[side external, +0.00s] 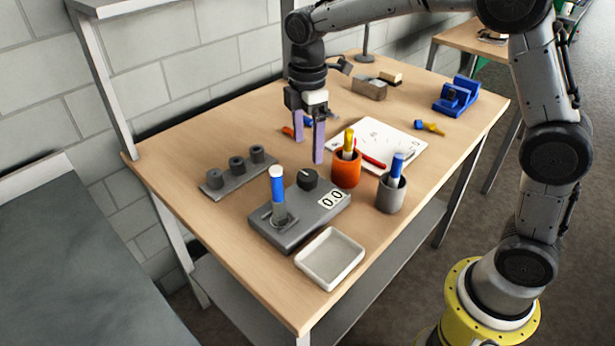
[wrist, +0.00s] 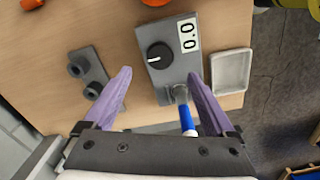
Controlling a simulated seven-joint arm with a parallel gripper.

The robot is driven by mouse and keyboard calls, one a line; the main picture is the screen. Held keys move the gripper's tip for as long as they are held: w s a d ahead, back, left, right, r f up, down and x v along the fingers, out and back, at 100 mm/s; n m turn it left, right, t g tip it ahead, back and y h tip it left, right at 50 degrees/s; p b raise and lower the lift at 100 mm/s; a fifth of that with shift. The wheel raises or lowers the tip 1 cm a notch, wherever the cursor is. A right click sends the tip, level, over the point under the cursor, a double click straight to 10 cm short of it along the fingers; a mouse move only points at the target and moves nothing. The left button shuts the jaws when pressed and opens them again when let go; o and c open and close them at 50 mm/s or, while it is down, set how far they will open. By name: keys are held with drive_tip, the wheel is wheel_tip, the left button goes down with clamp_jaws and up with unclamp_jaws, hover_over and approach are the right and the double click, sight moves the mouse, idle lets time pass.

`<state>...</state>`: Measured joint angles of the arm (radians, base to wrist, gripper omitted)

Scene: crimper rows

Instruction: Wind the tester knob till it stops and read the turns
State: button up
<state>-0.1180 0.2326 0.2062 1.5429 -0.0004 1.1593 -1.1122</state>
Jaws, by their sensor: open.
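The grey tester (side external: 315,212) sits on the wooden table. Its round black knob (side external: 307,178) has a white pointer line, and its display (side external: 333,198) reads 0.0; the knob (wrist: 159,56) and display (wrist: 187,36) also show in the wrist view. A blue crimper with a white end (side external: 278,188) stands upright in the tester's holder. My gripper (side external: 309,150) is open and empty, its purple fingers pointing down above the table, behind the knob and apart from it. In the wrist view the fingers (wrist: 160,85) appear on either side of the tester's lower part.
A grey rack (side external: 238,172) with three empty sockets lies left of the tester. A white tray (side external: 330,258) is in front. An orange cup (side external: 346,170) and grey cup (side external: 391,194) stand close on the right, each holding crimpers. Paper (side external: 385,142) and a blue fixture (side external: 456,96) lie farther back.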

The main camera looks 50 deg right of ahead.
sight(307, 175)
drive_tip(key=n, duration=0.4)
drive_tip(key=shift+f, duration=5)
drive_tip(key=shift+c, duration=0.3)
drive_tip(key=c, duration=1.3)
